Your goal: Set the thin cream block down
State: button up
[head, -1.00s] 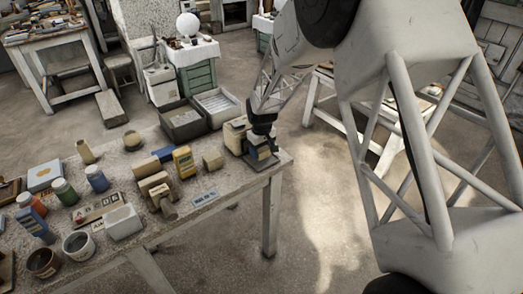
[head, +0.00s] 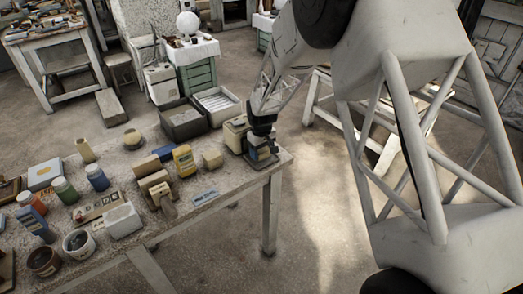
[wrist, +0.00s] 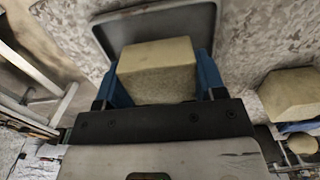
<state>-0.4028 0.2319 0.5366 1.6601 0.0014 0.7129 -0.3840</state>
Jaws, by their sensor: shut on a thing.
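The thin cream block (wrist: 158,68) sits between the blue fingers of my gripper (wrist: 157,78) in the wrist view. My gripper is shut on it. Past the block lies a dark grey tray (wrist: 150,20) with a raised rim. In the head view my gripper (head: 262,152) is at the right end of the long table, low over the tray. The block is mostly hidden there by the fingers. I cannot tell whether its underside touches the tray.
A cream box (head: 235,130) stands close to the left of my gripper. A cream block (head: 212,159) and a yellow container (head: 184,160) stand further left. The table's right edge is close by. Two open bins (head: 183,119) stand behind.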

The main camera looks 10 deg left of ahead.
jog(key=shift+f, duration=0.55)
jog(key=o, duration=1.1)
jog(key=shift+f, duration=0.1)
jog(key=shift+r, duration=2.05)
